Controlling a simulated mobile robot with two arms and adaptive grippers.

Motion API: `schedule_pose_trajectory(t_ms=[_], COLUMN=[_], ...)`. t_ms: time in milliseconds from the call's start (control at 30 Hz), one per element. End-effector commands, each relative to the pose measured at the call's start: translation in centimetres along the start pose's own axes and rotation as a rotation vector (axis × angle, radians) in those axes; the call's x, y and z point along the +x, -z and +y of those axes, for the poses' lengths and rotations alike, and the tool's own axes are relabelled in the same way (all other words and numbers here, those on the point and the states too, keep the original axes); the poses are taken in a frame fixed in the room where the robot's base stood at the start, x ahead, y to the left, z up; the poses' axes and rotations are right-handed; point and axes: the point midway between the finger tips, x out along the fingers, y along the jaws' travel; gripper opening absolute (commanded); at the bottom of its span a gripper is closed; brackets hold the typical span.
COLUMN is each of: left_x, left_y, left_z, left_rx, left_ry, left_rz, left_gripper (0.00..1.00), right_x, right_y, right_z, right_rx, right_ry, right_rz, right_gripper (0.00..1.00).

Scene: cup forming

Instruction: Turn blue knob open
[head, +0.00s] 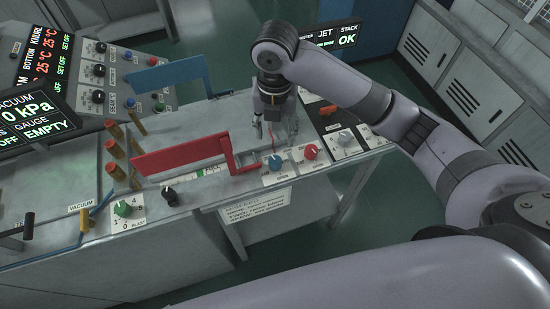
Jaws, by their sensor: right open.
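The blue knob (275,162) sits on a light plate at the front edge of the bench, with a small label below it that is too small to read surely. My right gripper (276,133) points down just behind the blue knob, over the bench top. Its fingers are apart and nothing shows between them. It appears clear of the knob, though its exact height is hard to tell. My left gripper is not in view.
A red knob (311,151) and a grey knob (344,138) stand to the right of the blue one. A red guard (180,158) lies close on its left. A green knob (123,208) and a black knob (170,195) are further left. A blue panel (165,78) stands behind.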

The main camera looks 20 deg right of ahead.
Motion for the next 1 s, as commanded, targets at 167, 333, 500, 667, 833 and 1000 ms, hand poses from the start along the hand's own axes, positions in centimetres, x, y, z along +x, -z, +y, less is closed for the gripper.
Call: schedule_pose_trajectory(t_ms=[167,333,500,667,833,1000], left_x=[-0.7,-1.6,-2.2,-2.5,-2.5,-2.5], left_y=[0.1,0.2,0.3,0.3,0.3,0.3], left_z=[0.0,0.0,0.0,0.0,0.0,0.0], left_rx=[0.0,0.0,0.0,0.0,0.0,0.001], left_ry=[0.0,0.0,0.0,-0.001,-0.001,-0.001], left_rz=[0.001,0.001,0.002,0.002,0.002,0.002], left_gripper=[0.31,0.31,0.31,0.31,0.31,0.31], right_x=[4.0,7.5,10.5,12.1,12.6,12.6], right_y=[0.2,0.1,0.1,0.1,0.0,0.0], right_z=[-0.1,-0.1,0.0,0.0,0.0,0.0], right_rx=[0.002,0.003,0.003,0.002,0.002,0.001], right_ry=[0.004,0.003,0.001,0.0,-0.001,-0.001], right_rz=[0.006,0.004,0.002,0.001,-0.001,-0.001], right_gripper=[0.49,0.49,0.49,0.49,0.49,0.49])
